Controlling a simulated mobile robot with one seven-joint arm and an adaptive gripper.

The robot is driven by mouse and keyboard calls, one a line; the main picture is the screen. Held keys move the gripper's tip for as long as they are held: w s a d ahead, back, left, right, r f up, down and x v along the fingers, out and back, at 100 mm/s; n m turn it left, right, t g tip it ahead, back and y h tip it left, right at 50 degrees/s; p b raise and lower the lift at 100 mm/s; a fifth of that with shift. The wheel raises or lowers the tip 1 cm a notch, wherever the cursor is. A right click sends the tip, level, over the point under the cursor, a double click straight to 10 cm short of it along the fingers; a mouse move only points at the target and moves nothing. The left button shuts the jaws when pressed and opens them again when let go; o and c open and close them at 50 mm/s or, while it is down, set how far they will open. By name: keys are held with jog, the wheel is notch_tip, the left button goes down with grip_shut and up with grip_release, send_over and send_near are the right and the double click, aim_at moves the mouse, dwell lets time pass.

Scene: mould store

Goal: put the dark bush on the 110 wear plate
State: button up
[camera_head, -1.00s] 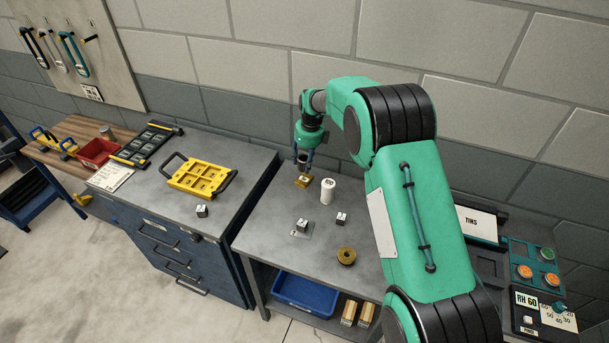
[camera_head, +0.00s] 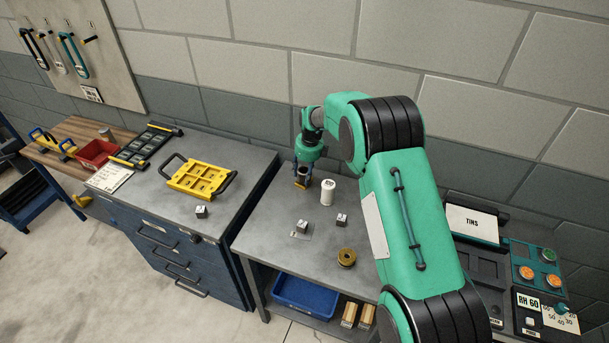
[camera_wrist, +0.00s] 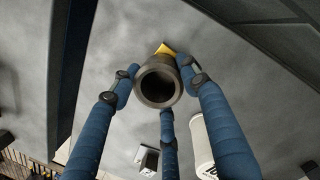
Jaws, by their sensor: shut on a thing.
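My gripper (camera_head: 303,174) is at the back left of the grey bench, its blue fingers closed around the dark bush. In the wrist view the bush (camera_wrist: 158,84) is a dark hollow cylinder, seen down its open bore. A small brass-yellow block (camera_head: 300,185) is directly under the bush; in the wrist view only a yellow corner (camera_wrist: 165,50) shows past the rim. Whether the bush touches it I cannot tell. I cannot read a 110 marking on it.
A white cylinder (camera_head: 328,191) stands close to the right of my gripper. Small metal blocks (camera_head: 302,226) (camera_head: 341,220) and a brass ring (camera_head: 346,257) are nearer the front. A yellow tray (camera_head: 200,177) lies on the left cabinet. The bench's front left is clear.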

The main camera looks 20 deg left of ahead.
jog(key=shift+f, duration=0.1)
jog(key=shift+f, duration=0.1)
jog(key=o, duration=1.6)
jog(key=shift+f, duration=0.1)
jog(key=shift+c, duration=0.2)
notch_tip(320, 180, up, 12)
jog(key=d+p, duration=0.1)
jog(key=shift+s+d, duration=0.35)
